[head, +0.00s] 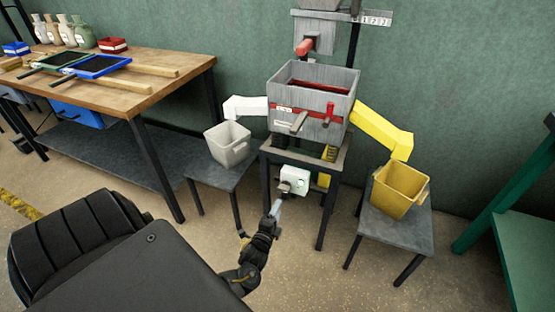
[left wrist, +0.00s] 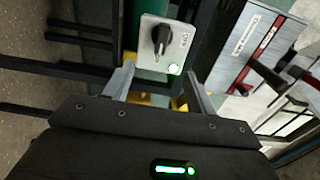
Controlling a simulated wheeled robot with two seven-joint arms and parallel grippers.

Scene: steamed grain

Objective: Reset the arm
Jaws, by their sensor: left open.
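My left gripper (head: 277,205) is in front of a small white control box (head: 296,180) below the grey machine. In the left wrist view, my gripper (left wrist: 160,74) is open, with its two fingers apart and nothing between them. The fingers look apart from the knob. My right gripper is not in view.
The grey machine (head: 342,101) has a white chute (head: 245,106) and a yellow chute (head: 384,126). A white bin (head: 229,152) and a yellow bin (head: 392,194) stand on low tables beside it. A wooden workbench (head: 165,68) with trays is at left. Open floor lies in front.

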